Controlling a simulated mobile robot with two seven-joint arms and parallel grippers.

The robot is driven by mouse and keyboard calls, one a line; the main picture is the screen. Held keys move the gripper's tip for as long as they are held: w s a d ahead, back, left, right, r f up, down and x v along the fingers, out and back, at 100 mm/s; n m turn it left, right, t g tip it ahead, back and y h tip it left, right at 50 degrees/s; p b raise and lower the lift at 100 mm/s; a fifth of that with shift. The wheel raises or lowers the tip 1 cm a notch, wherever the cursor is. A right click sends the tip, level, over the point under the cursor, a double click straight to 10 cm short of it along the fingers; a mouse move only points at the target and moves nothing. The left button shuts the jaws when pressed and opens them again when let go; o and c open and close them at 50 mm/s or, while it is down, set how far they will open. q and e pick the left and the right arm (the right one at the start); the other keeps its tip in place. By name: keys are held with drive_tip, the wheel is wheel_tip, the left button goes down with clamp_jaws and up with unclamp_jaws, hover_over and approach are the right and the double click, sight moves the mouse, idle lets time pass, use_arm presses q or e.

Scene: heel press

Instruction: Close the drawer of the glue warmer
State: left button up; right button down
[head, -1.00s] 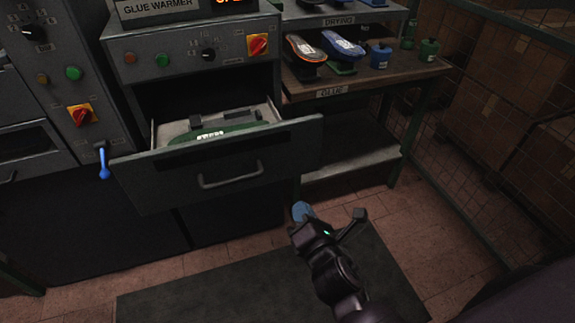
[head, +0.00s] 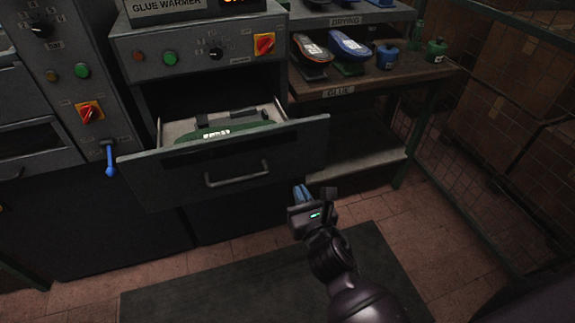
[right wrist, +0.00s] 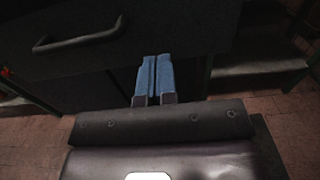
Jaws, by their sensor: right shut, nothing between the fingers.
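The glue warmer (head: 188,62) stands at the upper left in the head view, under its sign. Its drawer (head: 290,146) is pulled out, with a dark front and a bar handle (head: 237,174). A green item (head: 225,131) lies inside the drawer. My right gripper (head: 302,193) is shut and empty, its blue fingers pointing forward, below and right of the handle, apart from the drawer. In the right wrist view the shut blue fingers (right wrist: 154,78) show in front of the dark drawer front, with the handle (right wrist: 80,36) at upper left. My left gripper is out of view.
A shelf rack (head: 375,85) with shoes and small pots stands right of the warmer. A neighbouring machine with a blue lever (head: 109,160) is at the left. A wire mesh fence (head: 490,150) and boxes are at the right. A dark mat (head: 220,292) lies on the tiled floor.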

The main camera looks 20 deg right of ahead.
sight(284, 159)
drive_tip(key=w, duration=0.7)
drive_tip(key=shift+w, duration=0.35)
drive_tip(key=shift+w+b, duration=0.3)
drive_tip(key=shift+w, duration=0.65)
drive_tip(key=shift+w, duration=0.1)
